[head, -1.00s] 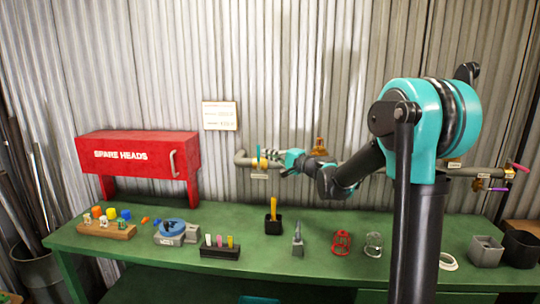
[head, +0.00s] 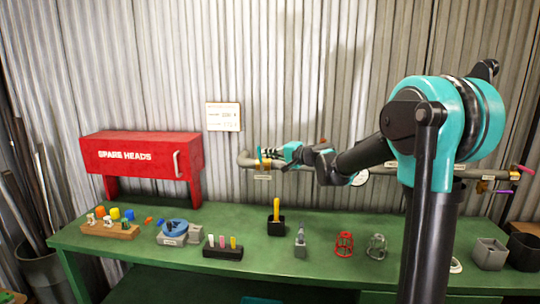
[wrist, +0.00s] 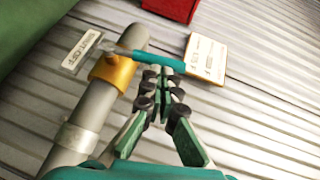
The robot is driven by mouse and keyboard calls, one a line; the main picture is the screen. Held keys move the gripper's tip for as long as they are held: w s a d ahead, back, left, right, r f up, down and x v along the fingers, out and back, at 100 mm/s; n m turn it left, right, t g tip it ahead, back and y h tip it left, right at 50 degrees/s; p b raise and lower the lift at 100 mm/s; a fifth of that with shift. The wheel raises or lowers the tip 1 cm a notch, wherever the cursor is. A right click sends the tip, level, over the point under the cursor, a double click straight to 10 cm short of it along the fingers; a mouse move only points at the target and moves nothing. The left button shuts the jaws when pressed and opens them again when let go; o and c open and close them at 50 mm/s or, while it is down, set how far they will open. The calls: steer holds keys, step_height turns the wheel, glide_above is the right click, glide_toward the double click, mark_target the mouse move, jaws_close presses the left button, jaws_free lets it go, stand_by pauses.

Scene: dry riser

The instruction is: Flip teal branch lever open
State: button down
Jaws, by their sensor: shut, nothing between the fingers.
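The teal branch lever (wrist: 160,61) sticks out from a brass valve body (wrist: 113,71) on the grey pipe in the wrist view. It lies across the pipe's line, pointing away from the pipe toward a white card. In the head view the valve (head: 264,164) is at the pipe's left end, and my gripper partly hides the lever. My gripper (wrist: 164,74) is shut and empty. Its fingertips are right by the lever's outer part; I cannot tell whether they touch it. In the head view my gripper (head: 279,152) is just right of the valve.
A white label (wrist: 80,52) sits beside the valve. A wall card (head: 223,116) and a red cabinet (head: 142,155) are to the left. The green bench (head: 330,260) below holds several small items. More valves (head: 485,186) are at the far right.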

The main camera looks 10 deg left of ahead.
steer(key=a+n+h, duration=0.1)
steer(key=a+n+g+h, duration=0.1)
steer(key=a+h, duration=0.1)
steer(key=shift+a+r+g+h, duration=0.1)
steer(key=shift+r+g+h, duration=0.2)
steer(key=shift+r, duration=0.05)
steer(key=a+f+n+g+h, duration=0.1)
steer(key=a+f+n+h, duration=0.2)
steer(key=a+h, duration=0.3)
steer(key=f+h, duration=0.1)
steer(key=h, duration=0.2)
steer(key=shift+w+a+f, duration=0.1)
steer(key=shift+a+f, duration=0.05)
stand_by(0.4)
stand_by(0.3)
step_height(320, 180, up, 12)
glide_above(259, 151)
steer(key=s+a, duration=0.5)
steer(key=a, duration=0.1)
steer(key=shift+w, duration=0.1)
